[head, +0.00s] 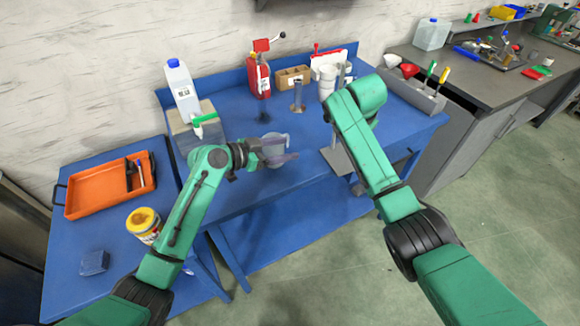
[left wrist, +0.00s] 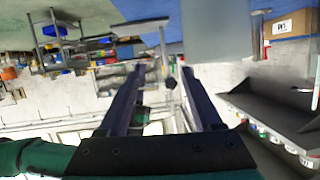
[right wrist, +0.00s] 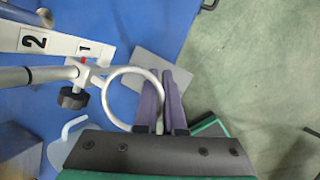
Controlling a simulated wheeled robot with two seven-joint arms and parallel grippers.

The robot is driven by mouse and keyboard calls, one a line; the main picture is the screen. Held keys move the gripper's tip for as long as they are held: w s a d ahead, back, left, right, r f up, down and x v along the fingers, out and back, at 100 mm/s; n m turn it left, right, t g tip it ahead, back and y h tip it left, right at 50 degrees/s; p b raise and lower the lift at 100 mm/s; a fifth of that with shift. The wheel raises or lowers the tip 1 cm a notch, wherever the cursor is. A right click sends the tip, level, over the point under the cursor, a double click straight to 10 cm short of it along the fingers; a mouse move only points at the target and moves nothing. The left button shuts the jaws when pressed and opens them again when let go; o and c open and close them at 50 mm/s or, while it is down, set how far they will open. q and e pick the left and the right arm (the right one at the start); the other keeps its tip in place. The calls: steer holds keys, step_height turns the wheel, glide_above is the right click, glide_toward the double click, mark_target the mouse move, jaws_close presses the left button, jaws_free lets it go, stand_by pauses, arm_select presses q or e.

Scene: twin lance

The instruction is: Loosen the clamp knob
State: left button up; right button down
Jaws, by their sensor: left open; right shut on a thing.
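In the right wrist view, a metal support ring (right wrist: 109,88) is joined by a clamp to a rod, with a black clamp knob (right wrist: 73,98) below the joint. My right gripper (right wrist: 165,80) is shut on the ring's edge. In the head view my right arm hides this gripper, the ring and the knob. My left gripper (head: 292,149) is open and empty, pointing right above the table. In the left wrist view a small dark knob (left wrist: 170,83) shows between the open fingers (left wrist: 168,75), apart from them, beside an upright rod.
A clear jug (head: 273,146) stands by my left gripper; I cannot tell if they touch. The stand's grey base plate (head: 338,161) lies at the table's front. A white strip (right wrist: 60,42) marked 1 and 2 is by the rod.

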arm_select(q)
steer(key=s+d+f+m+y, duration=0.1)
steer(key=s+d+m+y, duration=0.1)
steer(key=s+m, duration=0.2)
steer(key=shift+s+m, duration=0.3)
steer(key=shift+s, duration=0.45)
steer(key=shift+d+f, duration=0.1)
arm_select(e)
steer(key=c, duration=0.9)
jaws_free()
